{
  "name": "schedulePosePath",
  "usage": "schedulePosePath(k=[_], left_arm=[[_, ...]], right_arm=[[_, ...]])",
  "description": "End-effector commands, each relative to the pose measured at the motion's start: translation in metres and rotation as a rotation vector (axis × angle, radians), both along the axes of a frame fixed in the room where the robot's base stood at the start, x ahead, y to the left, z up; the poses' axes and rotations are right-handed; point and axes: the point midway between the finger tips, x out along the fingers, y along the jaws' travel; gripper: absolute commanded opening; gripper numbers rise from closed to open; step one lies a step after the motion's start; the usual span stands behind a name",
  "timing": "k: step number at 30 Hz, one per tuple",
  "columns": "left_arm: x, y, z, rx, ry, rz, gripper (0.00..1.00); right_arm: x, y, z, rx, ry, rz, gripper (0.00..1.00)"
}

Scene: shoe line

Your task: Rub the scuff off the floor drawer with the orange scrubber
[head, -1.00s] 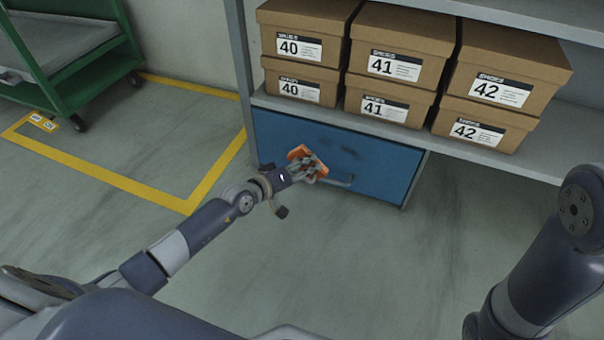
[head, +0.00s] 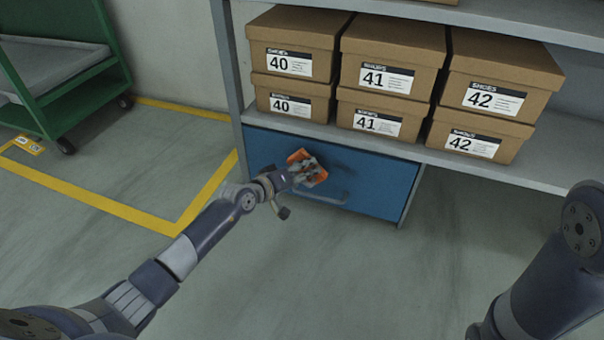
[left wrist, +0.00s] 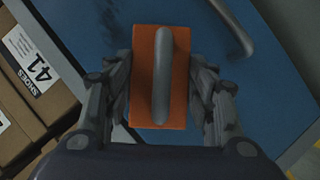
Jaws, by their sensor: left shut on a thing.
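The floor drawer (head: 385,185) is a blue front low under the shelf, with a grey bar handle (head: 328,198). A dark scuff (head: 345,168) shows on it right of the scrubber; dark smudges also show in the left wrist view (left wrist: 108,16). The orange scrubber (head: 299,156), an orange block with a grey grip (left wrist: 161,75), is in front of the drawer's upper left part, above the bar handle. My left gripper (head: 306,170) is shut on the scrubber, a finger on each side. I cannot tell whether the pad touches the drawer. My right gripper is out of view.
Stacked shoe boxes (head: 388,72) stand on the shelf (head: 400,150) just above the drawer. A grey shelf post (head: 228,80) stands left of it. A green cart (head: 85,92) stands at the far left behind yellow floor tape (head: 100,204). The floor before the drawer is clear.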

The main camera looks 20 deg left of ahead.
Motion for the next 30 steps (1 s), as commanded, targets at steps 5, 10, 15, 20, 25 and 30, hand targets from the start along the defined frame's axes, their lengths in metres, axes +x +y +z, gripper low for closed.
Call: schedulePosePath(k=[5,10,15,20,25,30], left_arm=[[0.0,0.0,0.0,-0.001,-0.001,0.0,0.14],[0.001,0.0,0.0,-0.001,-0.001,0.0,0.14],[0.004,0.0,0.0,0.0,-0.002,0.0,0.14],[0.007,-0.001,-0.001,0.0,-0.001,-0.001,0.14],[0.011,-0.001,0.0,-0.001,-0.001,-0.001,0.14],[0.014,-0.001,-0.001,-0.001,-0.001,0.0,0.14]], right_arm=[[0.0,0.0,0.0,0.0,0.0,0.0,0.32],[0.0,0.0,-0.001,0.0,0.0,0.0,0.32],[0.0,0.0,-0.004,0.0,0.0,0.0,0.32],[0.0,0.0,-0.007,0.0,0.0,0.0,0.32],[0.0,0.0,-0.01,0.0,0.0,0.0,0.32],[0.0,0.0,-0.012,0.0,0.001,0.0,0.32]])
